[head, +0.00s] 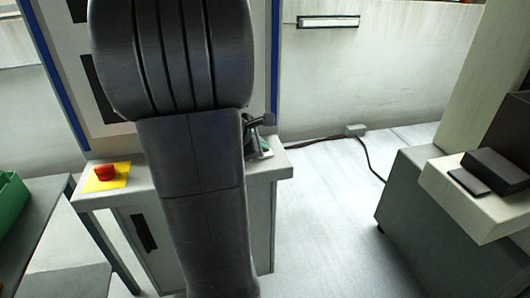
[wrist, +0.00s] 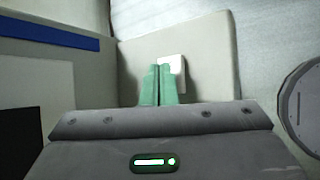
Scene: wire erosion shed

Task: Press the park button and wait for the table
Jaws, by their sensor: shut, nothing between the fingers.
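My gripper shows in the wrist view (wrist: 159,70), its two green fingers shut together with nothing between them. Their tips point at a small white plate (wrist: 175,63) on a pale grey top, and partly cover it. I cannot tell whether they touch it. No park button can be made out on the plate; the fingers may hide it. In the head view, my gripper (head: 263,144) is over the right end of the machine's pale grey shelf (head: 281,166), largely behind my arm. The machine's moving table cannot be made out in either view.
A red mushroom button (head: 105,172) on a yellow plate (head: 120,180) sits at the shelf's left end. A green bin (head: 12,203) stands on a bench at far left. A grey cabinet (head: 425,225) stands at right. The floor between is clear, with a black cable (head: 370,165) near the wall.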

